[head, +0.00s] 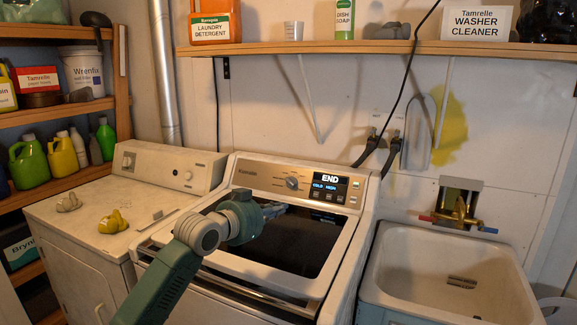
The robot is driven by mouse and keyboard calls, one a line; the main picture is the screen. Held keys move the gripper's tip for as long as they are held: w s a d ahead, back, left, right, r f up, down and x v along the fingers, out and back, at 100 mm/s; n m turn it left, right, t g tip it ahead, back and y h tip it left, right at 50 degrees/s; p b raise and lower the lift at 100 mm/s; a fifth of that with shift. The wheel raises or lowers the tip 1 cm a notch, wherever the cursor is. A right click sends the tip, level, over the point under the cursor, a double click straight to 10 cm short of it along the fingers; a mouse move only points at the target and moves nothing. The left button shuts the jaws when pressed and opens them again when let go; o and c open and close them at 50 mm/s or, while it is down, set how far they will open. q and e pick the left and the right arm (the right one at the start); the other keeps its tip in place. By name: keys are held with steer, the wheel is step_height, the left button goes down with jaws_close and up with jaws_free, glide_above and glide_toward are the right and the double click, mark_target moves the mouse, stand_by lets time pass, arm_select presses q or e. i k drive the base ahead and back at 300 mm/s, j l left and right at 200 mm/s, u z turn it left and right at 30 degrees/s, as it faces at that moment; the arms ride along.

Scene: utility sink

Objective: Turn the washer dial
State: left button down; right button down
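The washer (345,262) stands in the middle, its dark glass lid shut. The washer dial (292,183) is a round silver knob on its slanted control panel, left of a display (329,187) that reads END with small blue text below. My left gripper (277,209) is over the back part of the lid, below and slightly left of the dial, apart from it in the picture. Its fingers point right; they are small and dark, and I cannot tell how far apart they are. My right gripper is not in view.
A dryer (90,212) with yellow and pale items on top stands left of the washer. A utility sink (445,265) is at the right. A wooden shelf (370,48) with detergent and other bottles runs above the panel. A dark hose hangs behind the washer's right side.

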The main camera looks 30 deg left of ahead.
mark_target(291, 182)
steer(key=i+j, duration=0.75)
steer(key=i, duration=0.2)
